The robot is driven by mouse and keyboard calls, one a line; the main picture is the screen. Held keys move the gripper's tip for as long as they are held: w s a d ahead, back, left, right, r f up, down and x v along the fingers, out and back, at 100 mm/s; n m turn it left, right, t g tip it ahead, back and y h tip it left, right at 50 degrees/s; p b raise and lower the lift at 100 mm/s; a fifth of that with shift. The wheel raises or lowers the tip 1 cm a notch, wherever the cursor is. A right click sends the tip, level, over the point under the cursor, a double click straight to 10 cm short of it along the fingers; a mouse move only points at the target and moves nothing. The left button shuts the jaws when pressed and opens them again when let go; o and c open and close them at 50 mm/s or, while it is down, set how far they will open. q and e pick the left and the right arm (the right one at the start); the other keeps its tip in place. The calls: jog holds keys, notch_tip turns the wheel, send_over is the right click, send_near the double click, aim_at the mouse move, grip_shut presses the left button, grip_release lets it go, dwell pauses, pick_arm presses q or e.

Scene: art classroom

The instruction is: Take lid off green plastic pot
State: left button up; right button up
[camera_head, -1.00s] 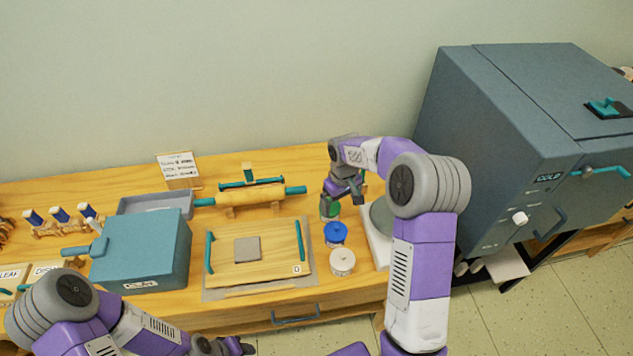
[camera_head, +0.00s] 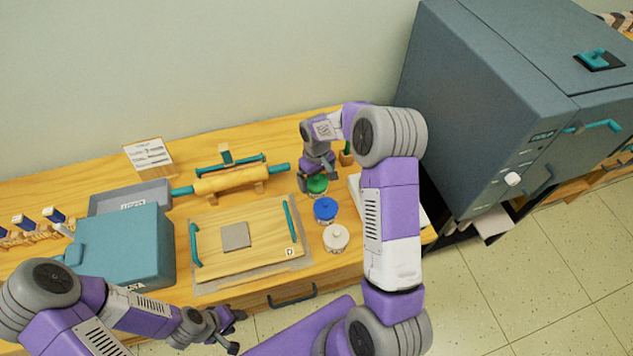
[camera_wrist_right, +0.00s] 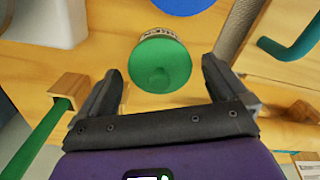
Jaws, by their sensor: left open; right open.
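The green pot (camera_head: 317,186) stands on the wooden table at the back of a row of three pots, with its green lid on. My right gripper (camera_head: 318,178) is open just above and behind the green pot. In the wrist view its two fingers (camera_wrist_right: 155,85) are spread to either side of the lid's near edge, apart from it. My left gripper (camera_head: 238,330) is open and empty in front of the table's front edge.
A blue-lidded pot (camera_head: 325,209) and a white-lidded pot (camera_head: 335,238) stand in front of the green one. A board with teal handles (camera_head: 215,256) and a rolling pin (camera_head: 230,180) lie to the left. A large grey kiln (camera_head: 490,110) stands at the right.

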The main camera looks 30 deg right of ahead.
jog(key=shift+c, duration=0.3)
jog(key=c, duration=0.9)
jog(key=shift+r, duration=0.15)
